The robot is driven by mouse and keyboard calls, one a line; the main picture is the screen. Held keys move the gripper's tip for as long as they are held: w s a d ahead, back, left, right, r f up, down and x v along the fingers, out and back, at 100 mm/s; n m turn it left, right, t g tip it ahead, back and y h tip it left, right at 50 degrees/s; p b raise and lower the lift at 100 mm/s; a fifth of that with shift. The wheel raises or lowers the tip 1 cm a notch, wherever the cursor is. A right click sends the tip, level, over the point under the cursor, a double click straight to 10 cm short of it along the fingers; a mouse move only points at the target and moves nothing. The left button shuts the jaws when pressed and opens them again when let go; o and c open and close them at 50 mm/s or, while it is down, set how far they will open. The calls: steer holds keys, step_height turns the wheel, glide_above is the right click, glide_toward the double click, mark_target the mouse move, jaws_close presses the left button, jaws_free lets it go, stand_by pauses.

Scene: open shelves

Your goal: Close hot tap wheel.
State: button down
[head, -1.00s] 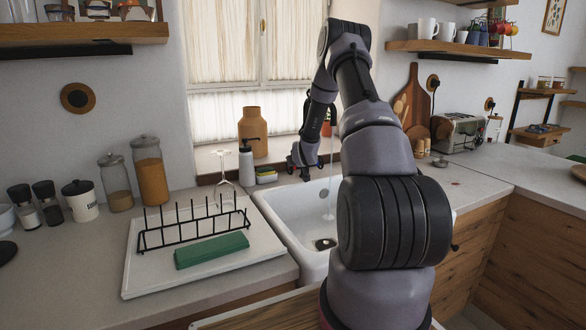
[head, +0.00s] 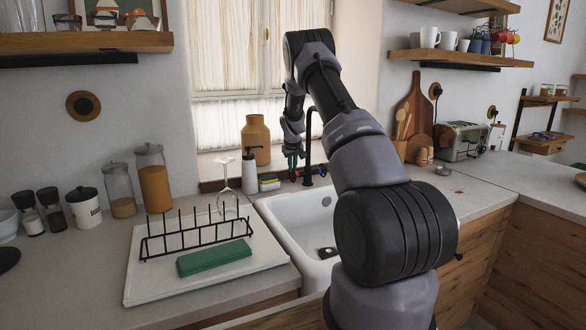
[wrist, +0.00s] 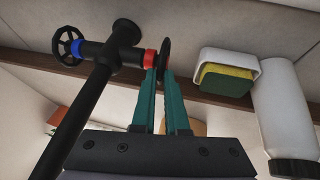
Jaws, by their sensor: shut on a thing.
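The black tap (head: 311,140) stands behind the white sink (head: 283,226). In the wrist view its black body (wrist: 107,62) has a red-banded end and a blue-banded end. The hot tap wheel (wrist: 164,52), dark and seen nearly edge-on, sits beside the red band. My gripper (wrist: 161,78) has its teal fingers shut on this wheel, one finger on each side of its rim. The cold tap wheel (wrist: 67,43) is free at the blue end. In the head view my gripper (head: 292,168) is at the tap's left side. No water stream shows in the sink.
A sponge holder (head: 269,183) and a white soap bottle (head: 248,172) stand just left of my gripper. A wine glass (head: 225,175) and a black dish rack (head: 196,238) are on the white drainboard. A brown vase (head: 256,140) stands behind, near the window.

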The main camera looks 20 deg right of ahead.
steer(key=shift+w+r, duration=0.1)
steer(key=shift+w, duration=0.05)
steer(key=c, duration=0.9)
jaws_free()
steer(key=shift+c, duration=0.2)
steer(key=v, duration=1)
steer(key=shift+r, duration=0.3)
